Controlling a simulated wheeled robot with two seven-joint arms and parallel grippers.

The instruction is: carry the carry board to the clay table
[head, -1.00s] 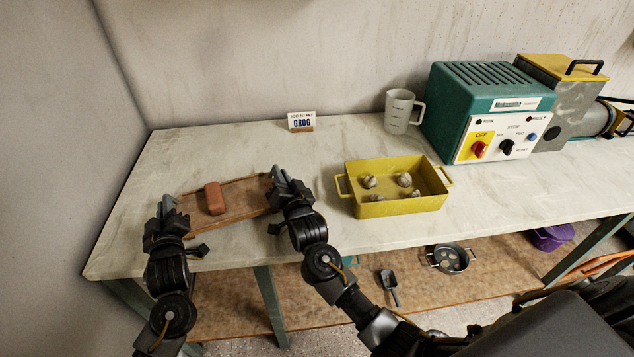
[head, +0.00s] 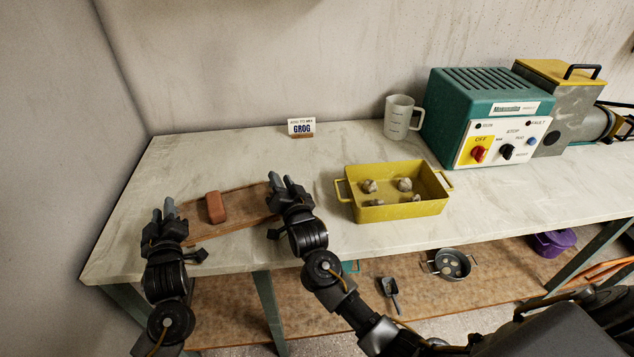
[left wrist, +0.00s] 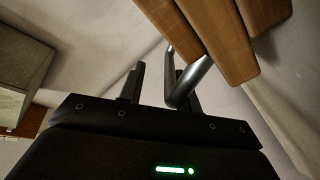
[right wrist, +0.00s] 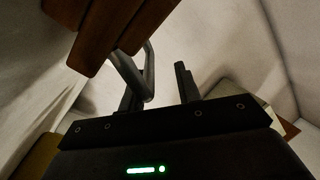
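The carry board (head: 240,205), brown wood with a reddish block (head: 215,207) on top, appears to lie on the left part of the pale-topped table (head: 320,148). I cannot tell whether this is the clay table. My left gripper (head: 163,211) is at the board's left end, open, with a metal handle (left wrist: 188,82) beside one finger. My right gripper (head: 281,185) is at the right end, also open; the other handle (right wrist: 134,76) is close to one finger. The wrist views show the board's slatted wood (left wrist: 215,35) close up.
A yellow tray (head: 400,210) with several clay lumps stands right of the board. Behind are a GROG sign (head: 301,128), a clear jug (head: 398,118) and a green machine (head: 490,105). A wall borders the table's left side. A lower shelf (head: 345,300) holds a scoop and pan.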

